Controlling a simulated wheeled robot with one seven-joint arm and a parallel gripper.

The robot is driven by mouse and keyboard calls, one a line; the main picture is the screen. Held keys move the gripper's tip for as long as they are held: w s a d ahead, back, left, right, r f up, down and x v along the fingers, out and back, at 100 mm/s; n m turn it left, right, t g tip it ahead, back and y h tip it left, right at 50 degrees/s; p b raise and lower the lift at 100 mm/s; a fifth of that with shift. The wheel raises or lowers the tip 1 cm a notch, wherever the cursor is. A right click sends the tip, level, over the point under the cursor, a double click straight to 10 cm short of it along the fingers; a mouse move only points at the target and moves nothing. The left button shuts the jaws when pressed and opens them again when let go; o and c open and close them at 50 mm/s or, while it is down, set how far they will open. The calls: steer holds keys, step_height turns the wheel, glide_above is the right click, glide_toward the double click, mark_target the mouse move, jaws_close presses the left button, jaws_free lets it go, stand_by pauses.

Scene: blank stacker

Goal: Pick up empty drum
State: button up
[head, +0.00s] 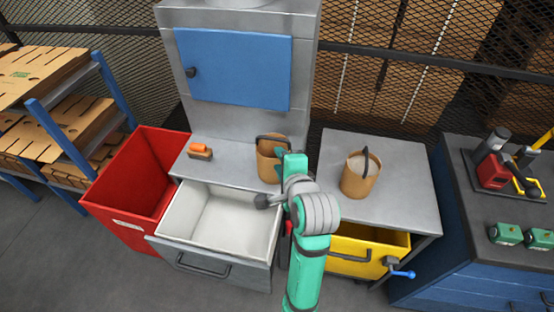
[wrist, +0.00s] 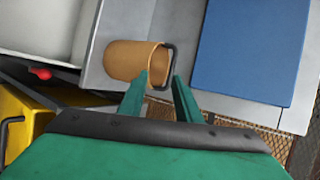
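The empty drum (head: 267,160) is a tan bucket with a dark handle, standing on the grey top of the stacker, partly hidden by my arm in the head view. In the wrist view the empty drum (wrist: 130,60) appears sideways, its hollow mouth facing right. My gripper (wrist: 160,76) is open, its two green fingers apart at the drum's rim. The dark handle (wrist: 174,60) shows between and beyond the fingertips; I cannot tell whether they touch it. A second tan drum (head: 358,182), with pale contents, stands on the right-hand table.
An open white drawer (head: 215,222) and a red bin (head: 133,190) lie to the left. A yellow drawer (head: 365,250) is below the right table. A blue door (head: 238,70) is above the stacker top. An orange-topped brush (head: 200,151) lies there.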

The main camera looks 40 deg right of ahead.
mark_target(284, 141)
step_height(284, 141, up, 4)
steer(key=s+d+f+m, duration=0.1)
steer(key=s+d+m, duration=0.1)
steer(key=d, duration=0.1)
steer(key=shift+g, duration=0.4)
steer(key=x, duration=1)
steer(key=shift+w+d+r, duration=0.1)
steer(key=shift+w, duration=0.25)
jaws_close()
